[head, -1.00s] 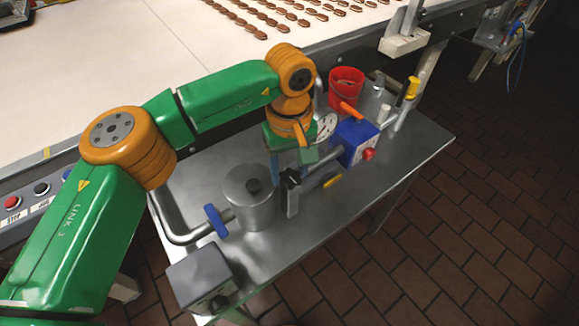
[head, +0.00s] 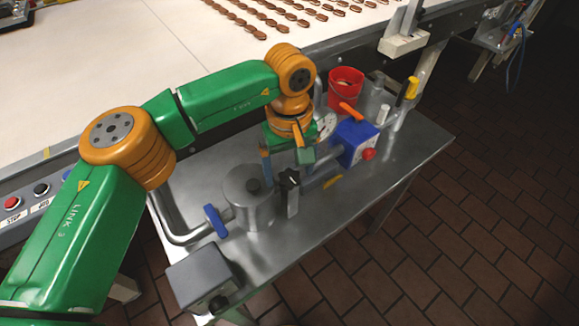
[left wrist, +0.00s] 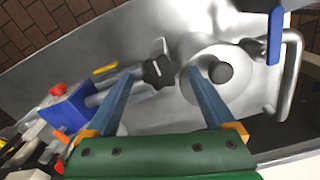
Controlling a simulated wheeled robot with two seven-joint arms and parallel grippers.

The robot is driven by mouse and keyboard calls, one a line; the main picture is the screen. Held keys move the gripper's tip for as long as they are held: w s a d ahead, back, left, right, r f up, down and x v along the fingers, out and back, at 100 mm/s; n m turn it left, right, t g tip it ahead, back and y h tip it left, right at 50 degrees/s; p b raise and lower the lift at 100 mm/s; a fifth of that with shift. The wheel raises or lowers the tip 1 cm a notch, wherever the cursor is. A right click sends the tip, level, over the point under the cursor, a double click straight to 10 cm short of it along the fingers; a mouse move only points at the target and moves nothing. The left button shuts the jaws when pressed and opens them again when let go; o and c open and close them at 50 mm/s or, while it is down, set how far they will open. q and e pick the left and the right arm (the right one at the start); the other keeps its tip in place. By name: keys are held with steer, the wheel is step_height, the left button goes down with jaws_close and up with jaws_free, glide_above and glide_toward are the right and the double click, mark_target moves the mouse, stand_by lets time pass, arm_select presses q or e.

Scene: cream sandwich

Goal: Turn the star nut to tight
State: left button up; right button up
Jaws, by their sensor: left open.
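In the left wrist view the left gripper (left wrist: 160,76) has a finger on each side of the nut. I cannot tell whether either finger touches it. My right gripper is in neither view.
A round metal lid with a black knob (head: 253,186) stands left of the nut, with a blue handle (head: 215,220) beside it. A blue box with a red button (head: 368,153) and a red bucket (head: 345,90) stand right.

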mark_target(290, 176)
arm_select(q)
step_height(290, 176, up, 7)
steer(key=shift+r, duration=0.1)
stand_by(0.4)
